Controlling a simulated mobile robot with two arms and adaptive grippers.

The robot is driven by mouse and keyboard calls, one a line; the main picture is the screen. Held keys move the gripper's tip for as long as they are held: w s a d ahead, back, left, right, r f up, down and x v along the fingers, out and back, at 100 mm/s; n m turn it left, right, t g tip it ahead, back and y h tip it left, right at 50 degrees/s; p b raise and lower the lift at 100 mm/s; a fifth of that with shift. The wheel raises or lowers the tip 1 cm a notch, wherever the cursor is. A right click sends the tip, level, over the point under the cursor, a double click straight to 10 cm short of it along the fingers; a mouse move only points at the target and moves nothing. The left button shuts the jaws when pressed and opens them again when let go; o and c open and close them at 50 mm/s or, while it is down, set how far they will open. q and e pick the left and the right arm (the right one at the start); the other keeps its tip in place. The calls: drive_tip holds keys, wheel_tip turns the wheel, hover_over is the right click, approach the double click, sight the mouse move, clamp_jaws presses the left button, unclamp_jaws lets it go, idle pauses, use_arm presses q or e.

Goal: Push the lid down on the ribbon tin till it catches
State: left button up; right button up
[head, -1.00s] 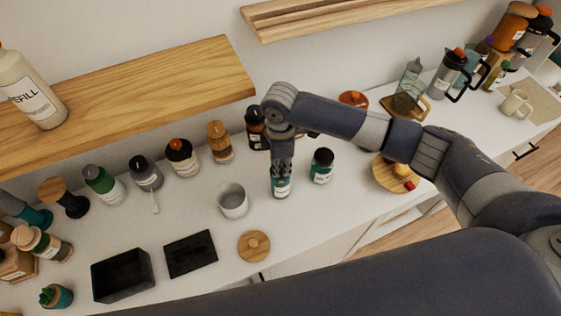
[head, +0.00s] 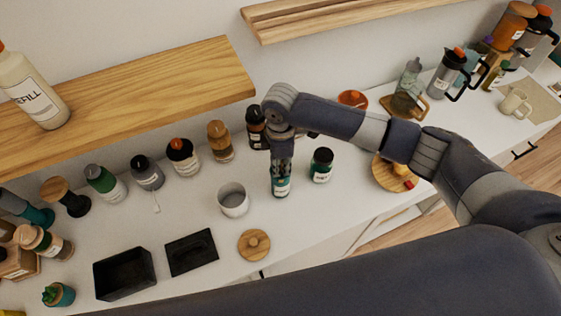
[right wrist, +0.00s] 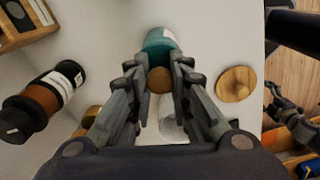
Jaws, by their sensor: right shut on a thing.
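My right gripper (head: 281,174) is shut on a small teal jar with a white label (head: 281,188), which stands upright on or very near the counter. In the right wrist view, a round brown top (right wrist: 160,80) sits between my fingertips, with teal (right wrist: 160,40) beyond it. No tin is clearly marked as the ribbon tin. An open black box (head: 124,274) has a flat black lid (head: 191,252) lying beside it. An open grey pot (head: 233,199) stands near a round wooden lid (head: 254,245). A dark gripper, probably my left (right wrist: 285,108), shows at the right wrist view's edge; its fingers are unclear.
A similar dark-capped teal jar (head: 322,165) stands right of the held one. Several bottles line the wall, including a black one (head: 256,127) close behind my gripper. A wooden shelf (head: 130,95) overhangs the left. A round wooden board (head: 391,178) lies at right.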

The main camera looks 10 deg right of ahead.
idle(0.3)
drive_tip(key=o, duration=1.4)
drive_tip(key=shift+r, duration=0.1)
wheel_tip(320, 180, up, 2)
drive_tip(key=p, duration=0.2)
drive_tip(key=shift+r+p, duration=0.15)
drive_tip(key=shift+p, duration=0.2)
drive_tip(key=shift+r+p, duration=0.55)
drive_tip(key=shift+r, duration=1.7)
clamp_jaws()
